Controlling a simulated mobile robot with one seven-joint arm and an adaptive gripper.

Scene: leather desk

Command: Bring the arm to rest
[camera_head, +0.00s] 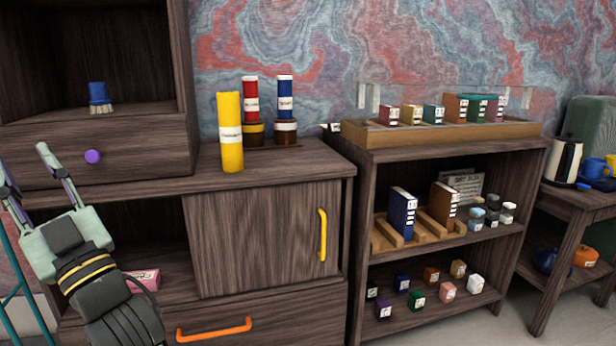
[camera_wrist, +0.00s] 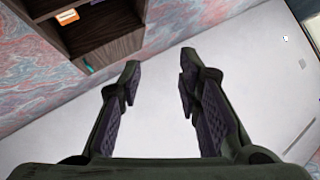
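My gripper (camera_wrist: 159,68) is open in the wrist view, with its two dark fingers apart and nothing between them. Behind the fingers I see a pale plain surface. In the head view my gripper (camera_head: 24,162) is at the far left, raised in front of the dark wooden cabinet (camera_head: 265,235), with its fingers pointing up. It appears apart from the drawer with the purple knob (camera_head: 92,156). Part of my arm is cut off by the picture's lower edge.
A yellow cylinder (camera_head: 230,140) and several other cylinders stand on the cabinet top. A pink box (camera_head: 143,279) lies in the open compartment near my arm. An orange drawer handle (camera_head: 214,330) is below. A shelf unit (camera_head: 440,155) with books and small boxes stands to the right.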

